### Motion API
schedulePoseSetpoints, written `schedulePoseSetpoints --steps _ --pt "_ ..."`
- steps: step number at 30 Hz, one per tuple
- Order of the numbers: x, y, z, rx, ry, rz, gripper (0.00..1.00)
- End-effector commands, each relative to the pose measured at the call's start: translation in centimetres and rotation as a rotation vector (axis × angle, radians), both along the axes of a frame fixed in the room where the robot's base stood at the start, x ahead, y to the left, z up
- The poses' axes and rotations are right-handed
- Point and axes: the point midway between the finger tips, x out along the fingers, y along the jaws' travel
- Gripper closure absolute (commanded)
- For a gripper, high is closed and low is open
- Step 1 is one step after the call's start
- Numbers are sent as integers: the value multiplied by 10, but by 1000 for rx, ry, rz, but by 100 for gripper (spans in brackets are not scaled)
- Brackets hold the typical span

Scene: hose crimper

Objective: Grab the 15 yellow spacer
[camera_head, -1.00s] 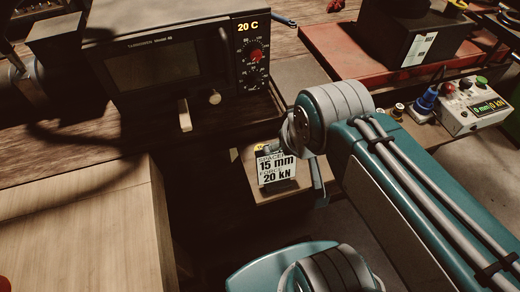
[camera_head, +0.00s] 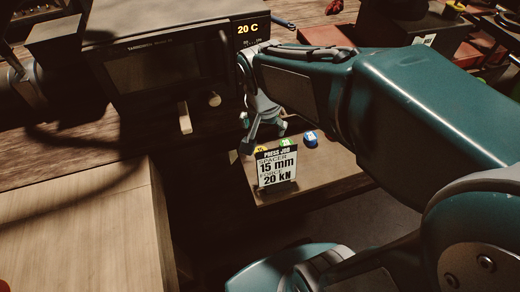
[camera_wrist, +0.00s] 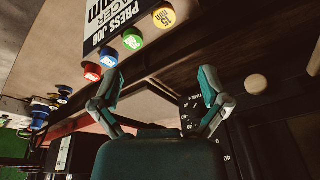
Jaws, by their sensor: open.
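The yellow spacer, marked 15 mm, is near the top of the wrist view (camera_wrist: 163,14). In the head view its edge (camera_head: 261,149) shows behind the job card. In the head view my gripper (camera_head: 265,138) hangs close behind the spacer row, near the yellow and green ones. The yellow spacer is not between the fingers.
The press job card (camera_head: 277,170) reads spacer 15 mm, force 20 kN and stands in front of the spacers on a small shelf (camera_head: 325,180). An oven (camera_head: 155,65) showing 20 C is behind and left of my gripper. A wooden table (camera_head: 80,230) is at left.

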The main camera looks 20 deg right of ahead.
Motion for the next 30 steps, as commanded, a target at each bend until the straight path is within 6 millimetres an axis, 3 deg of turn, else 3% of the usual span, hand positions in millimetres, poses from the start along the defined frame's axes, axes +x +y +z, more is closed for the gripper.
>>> schedulePoseSetpoints --steps 3,7,11,18,26,30 --pt "20 3 -22 -1 50 -108 5" --pt "31 5 -35 -2 74 -184 5" --pt "34 5 -44 -4 81 -207 5" --pt "37 1 -81 -4 82 -207 5" --pt "39 -2 -104 -4 80 -205 5" --pt "39 -7 -127 -4 83 -206 5"
